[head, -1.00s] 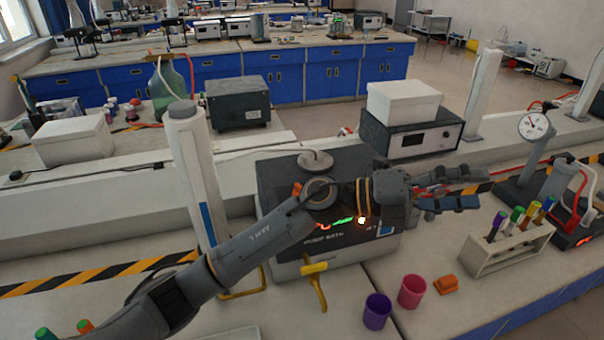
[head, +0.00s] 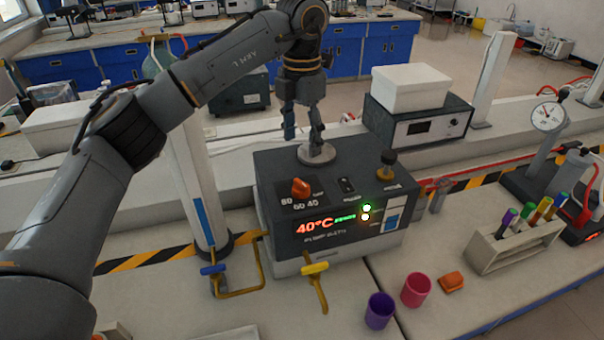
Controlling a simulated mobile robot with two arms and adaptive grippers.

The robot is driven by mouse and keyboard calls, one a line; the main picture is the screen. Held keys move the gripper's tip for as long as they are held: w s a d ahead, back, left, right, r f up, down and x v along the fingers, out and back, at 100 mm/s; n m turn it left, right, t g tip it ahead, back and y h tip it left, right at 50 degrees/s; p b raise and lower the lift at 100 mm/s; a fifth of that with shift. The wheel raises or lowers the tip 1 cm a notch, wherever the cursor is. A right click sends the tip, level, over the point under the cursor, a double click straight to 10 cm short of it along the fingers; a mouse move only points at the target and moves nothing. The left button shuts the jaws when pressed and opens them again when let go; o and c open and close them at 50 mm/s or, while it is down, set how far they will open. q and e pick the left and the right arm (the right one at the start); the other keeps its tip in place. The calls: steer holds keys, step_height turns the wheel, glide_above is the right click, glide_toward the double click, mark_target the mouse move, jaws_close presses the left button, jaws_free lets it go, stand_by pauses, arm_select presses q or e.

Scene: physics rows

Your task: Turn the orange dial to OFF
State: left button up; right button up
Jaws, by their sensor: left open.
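The orange dial (head: 300,188) sits on the sloped top panel of a dark box-shaped device (head: 345,160), at its left. White number marks stand around the dial; I cannot read which mark it points at. The device's front display (head: 314,226) reads 40°C in red, with a lit green lamp beside it. My left gripper (head: 302,140) is open and points down at the back of the device, by the round grey disc (head: 318,153). It is behind the dial and apart from it. I cannot tell whether a fingertip touches the disc. My right gripper is not in view.
A black knob (head: 387,165) stands at the device's right. Yellow pipes with a blue valve (head: 212,269) and a yellow valve (head: 315,269) are in front. A purple cup (head: 379,311), a pink cup (head: 415,290) and a tube rack (head: 510,246) are at right.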

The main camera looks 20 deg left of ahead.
mark_target(302, 182)
arm_select(q)
step_height(302, 182, down, 11)
steer(key=shift+r+p, duration=0.2)
steer(key=shift+p, duration=1.05)
steer(key=c, duration=1.2)
